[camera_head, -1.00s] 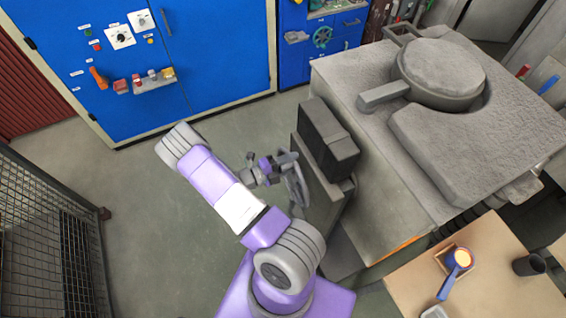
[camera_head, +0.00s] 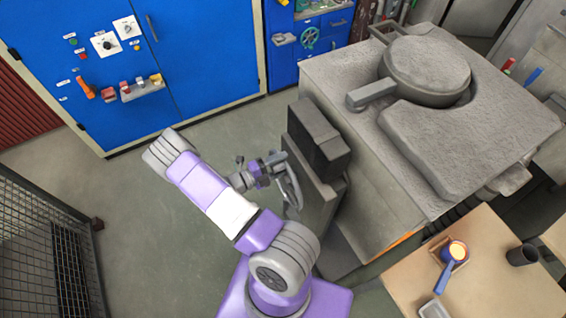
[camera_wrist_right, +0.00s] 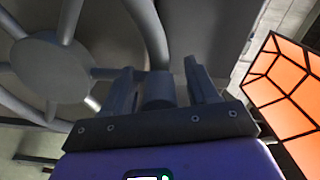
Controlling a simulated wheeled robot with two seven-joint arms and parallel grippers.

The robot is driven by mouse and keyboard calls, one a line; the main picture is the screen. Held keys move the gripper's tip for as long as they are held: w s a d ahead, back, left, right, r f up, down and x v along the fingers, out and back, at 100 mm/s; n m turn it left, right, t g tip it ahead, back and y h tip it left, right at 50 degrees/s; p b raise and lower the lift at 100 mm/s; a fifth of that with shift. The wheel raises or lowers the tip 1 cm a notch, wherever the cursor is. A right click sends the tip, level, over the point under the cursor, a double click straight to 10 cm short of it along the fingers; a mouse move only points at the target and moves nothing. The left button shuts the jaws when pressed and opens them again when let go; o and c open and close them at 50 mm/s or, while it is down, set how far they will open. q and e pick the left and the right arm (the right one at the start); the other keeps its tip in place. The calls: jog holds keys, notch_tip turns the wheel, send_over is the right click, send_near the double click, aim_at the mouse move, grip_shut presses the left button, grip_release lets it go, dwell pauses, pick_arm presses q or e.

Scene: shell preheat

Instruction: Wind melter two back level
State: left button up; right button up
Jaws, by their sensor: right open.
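The melter (camera_head: 365,190) is a grey, rough-topped block at the right of the head view, with a round lid (camera_head: 428,70). A spoked grey handwheel (camera_head: 293,188) is on its near left side. The wheel's hub and spokes fill the left of the right wrist view (camera_wrist_right: 50,68). My right gripper (camera_head: 277,162) is at the wheel's rim. In the wrist view its jaws (camera_wrist_right: 160,88) are open, with a short grey cylindrical grip (camera_wrist_right: 158,90) between the fingers. Whether they touch it I cannot tell. My left gripper is not in view.
A blue cabinet (camera_head: 200,50) with switches stands at the back left. A mesh cage (camera_head: 45,230) is at the left. A wooden table (camera_head: 490,270) with a blue-handled ladle (camera_head: 448,272) and a dark cup (camera_head: 523,255) is at the lower right. Floor left of the arm is clear.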

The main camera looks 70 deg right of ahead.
jog(key=b+v, duration=0.1)
jog(key=v, duration=0.5)
jog(key=shift+w+a, duration=0.2)
jog(key=shift+a, duration=0.05)
